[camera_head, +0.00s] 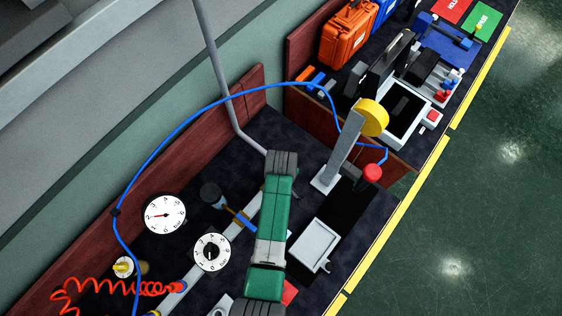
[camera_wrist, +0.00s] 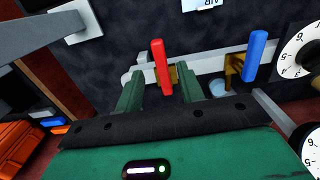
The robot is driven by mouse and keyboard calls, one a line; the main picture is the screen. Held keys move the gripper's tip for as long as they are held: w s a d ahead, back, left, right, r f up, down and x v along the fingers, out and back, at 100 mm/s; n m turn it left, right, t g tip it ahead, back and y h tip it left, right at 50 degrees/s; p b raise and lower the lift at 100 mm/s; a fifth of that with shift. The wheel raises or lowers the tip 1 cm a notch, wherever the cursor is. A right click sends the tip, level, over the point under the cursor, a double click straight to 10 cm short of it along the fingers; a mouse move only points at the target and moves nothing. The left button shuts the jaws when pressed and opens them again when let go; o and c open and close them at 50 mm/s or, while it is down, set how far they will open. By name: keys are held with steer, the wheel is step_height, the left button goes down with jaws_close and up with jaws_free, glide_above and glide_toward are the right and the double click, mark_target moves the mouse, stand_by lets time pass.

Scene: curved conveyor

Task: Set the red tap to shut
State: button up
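The red tap's handle (camera_wrist: 162,66) shows in the wrist view as a red bar lying across the pale pipe (camera_wrist: 211,62). The tap's body is largely hidden, and my arm hides the tap in the head view. My gripper (camera_wrist: 159,82) is open in the wrist view, one finger left and one right of the handle's lower part. A gap shows on both sides; I cannot tell how deep the handle sits between them. In the head view my gripper is hidden beneath my green arm.
A blue tap handle (camera_wrist: 254,55) on a brass body stands right of the red one, and shows in the head view (camera_head: 243,222). A white numbered dial (camera_head: 212,252) and gauge (camera_head: 165,214) stand nearby. A grey post with a yellow disc (camera_head: 371,117) and a red button (camera_head: 372,172) stand right.

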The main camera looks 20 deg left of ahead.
steer(key=shift+r, duration=2)
